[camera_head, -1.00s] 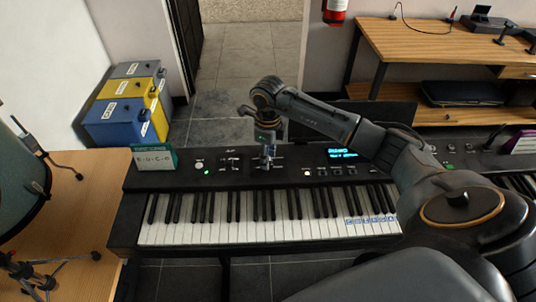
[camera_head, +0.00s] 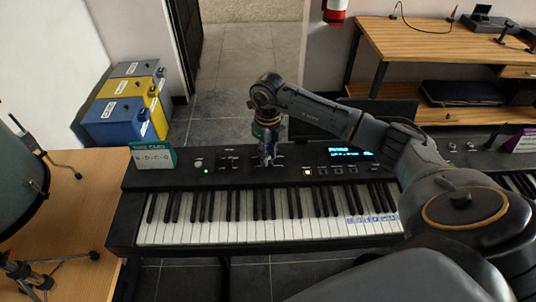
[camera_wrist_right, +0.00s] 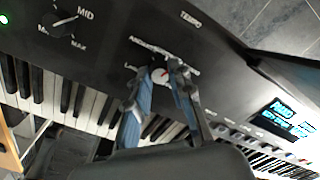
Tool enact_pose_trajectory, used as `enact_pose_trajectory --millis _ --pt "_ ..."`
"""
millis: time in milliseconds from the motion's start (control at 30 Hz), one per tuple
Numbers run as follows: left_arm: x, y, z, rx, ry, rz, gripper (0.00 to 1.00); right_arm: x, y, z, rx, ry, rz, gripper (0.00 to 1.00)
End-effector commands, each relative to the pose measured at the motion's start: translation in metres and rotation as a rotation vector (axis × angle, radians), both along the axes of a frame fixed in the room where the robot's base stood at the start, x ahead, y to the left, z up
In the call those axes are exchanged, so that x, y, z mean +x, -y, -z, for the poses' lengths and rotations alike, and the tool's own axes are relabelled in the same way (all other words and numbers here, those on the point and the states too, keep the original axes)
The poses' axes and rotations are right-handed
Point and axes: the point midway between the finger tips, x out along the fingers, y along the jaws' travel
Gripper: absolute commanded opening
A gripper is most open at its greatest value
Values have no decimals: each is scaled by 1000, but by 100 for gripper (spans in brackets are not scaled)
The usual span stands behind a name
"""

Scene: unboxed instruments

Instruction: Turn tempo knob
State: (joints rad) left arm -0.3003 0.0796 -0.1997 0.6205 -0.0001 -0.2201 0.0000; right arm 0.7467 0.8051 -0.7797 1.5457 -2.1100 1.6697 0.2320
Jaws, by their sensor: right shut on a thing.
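The tempo knob (camera_wrist_right: 161,75), with a pale round top and a red pointer line, sits on the keyboard's black control panel near the printed word TEMPO. In the right wrist view my right gripper (camera_wrist_right: 160,70) has a finger on each side of the knob and is shut on it. In the head view the right gripper (camera_head: 268,158) points down at the panel of the keyboard (camera_head: 225,178) and hides the knob. Tempo words are printed around the knob, partly covered by the fingers. My left gripper is in neither view.
Another knob (camera_wrist_right: 63,25) marked MID and MAX stands to the left in the wrist view. A lit blue display (camera_head: 350,153) is right of the gripper. A green and white card (camera_head: 153,158) stands at the panel's left end. White and black keys lie in front.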

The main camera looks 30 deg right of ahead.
Motion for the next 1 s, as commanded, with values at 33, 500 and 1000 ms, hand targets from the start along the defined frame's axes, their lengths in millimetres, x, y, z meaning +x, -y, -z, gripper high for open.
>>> enact_pose_trajectory --millis 33,500,1000 --pt "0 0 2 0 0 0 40 0 1 0 -2 1 44 0" --pt "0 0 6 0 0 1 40 0 0 0 -1 2 457 0" --pt "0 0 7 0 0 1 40 1 0 -1 0 4 666 0"
